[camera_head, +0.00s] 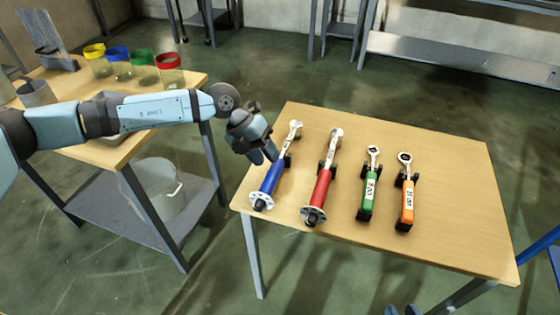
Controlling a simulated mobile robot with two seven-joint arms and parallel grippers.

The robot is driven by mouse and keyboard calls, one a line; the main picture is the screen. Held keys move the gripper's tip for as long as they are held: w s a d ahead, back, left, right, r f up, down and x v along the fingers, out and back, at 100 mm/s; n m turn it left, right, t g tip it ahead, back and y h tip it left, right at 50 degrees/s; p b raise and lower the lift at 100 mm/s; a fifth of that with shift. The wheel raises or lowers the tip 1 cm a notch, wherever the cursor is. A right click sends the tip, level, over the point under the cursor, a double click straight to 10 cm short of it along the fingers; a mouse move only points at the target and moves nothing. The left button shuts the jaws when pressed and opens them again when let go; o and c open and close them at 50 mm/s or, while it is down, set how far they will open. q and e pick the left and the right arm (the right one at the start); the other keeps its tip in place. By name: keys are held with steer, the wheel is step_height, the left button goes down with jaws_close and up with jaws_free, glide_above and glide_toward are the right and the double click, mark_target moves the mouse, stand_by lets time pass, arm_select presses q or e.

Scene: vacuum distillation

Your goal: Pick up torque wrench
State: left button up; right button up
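Several torque wrenches lie side by side on the wooden table. One has a blue handle (271,179), one a red handle (320,189), one a green handle (368,192) and one an orange handle (407,199). Their metal heads point to the back of the table, and dark holders show under them. My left gripper (263,156) points down at the table's left side, over or just left of the blue wrench's middle. I cannot tell whether it touches the wrench, and its finger gap is unclear. Only the tips of my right gripper (401,310) show at the bottom edge, apart and empty.
The table's (456,190) right part is clear. A second table (188,86) at left carries jars with yellow, blue, green and red (169,62) rims. A bucket (158,187) stands on its lower shelf. A metal bench (450,58) stands at the back right.

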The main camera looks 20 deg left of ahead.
mark_target(276, 169)
arm_select(q)
steer(key=b+x, duration=0.1)
steer(key=x, duration=0.4)
steer(key=shift+s+d, duration=0.1)
jaws_close()
steer(key=shift+r, duration=0.1)
step_height(276, 169, up, 20)
steer(key=p, duration=0.3)
steer(key=shift+c, duration=1.3)
jaws_free()
jaws_close()
